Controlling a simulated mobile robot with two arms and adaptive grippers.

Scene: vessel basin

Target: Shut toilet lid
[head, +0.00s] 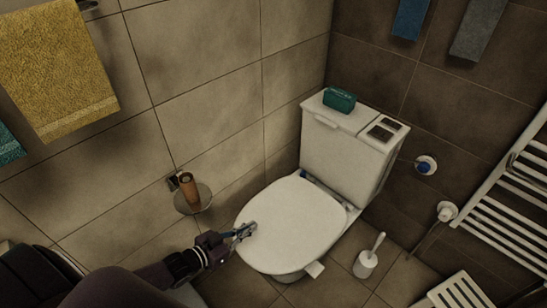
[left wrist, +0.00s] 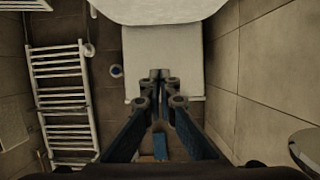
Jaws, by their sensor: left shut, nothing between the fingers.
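The white toilet (head: 345,150) stands in the corner, its tank against the dark tiled wall. Its white oval lid (head: 300,220) lies flat over the bowl. My left gripper (head: 248,230) is shut and empty, with its tips over the lid's left front edge; I cannot tell whether they touch it. In the left wrist view the shut fingers (left wrist: 160,75) show in front of the white tank (left wrist: 190,55), and the lid (left wrist: 160,10) is at the top edge. My right gripper is not in view.
A round shelf (head: 203,196) with a brown cylinder (head: 188,186) sticks out near my left arm. A toilet brush (head: 367,262) stands right of the bowl. A white towel radiator (head: 510,200) is on the right. A green box (head: 340,100) sits on the tank.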

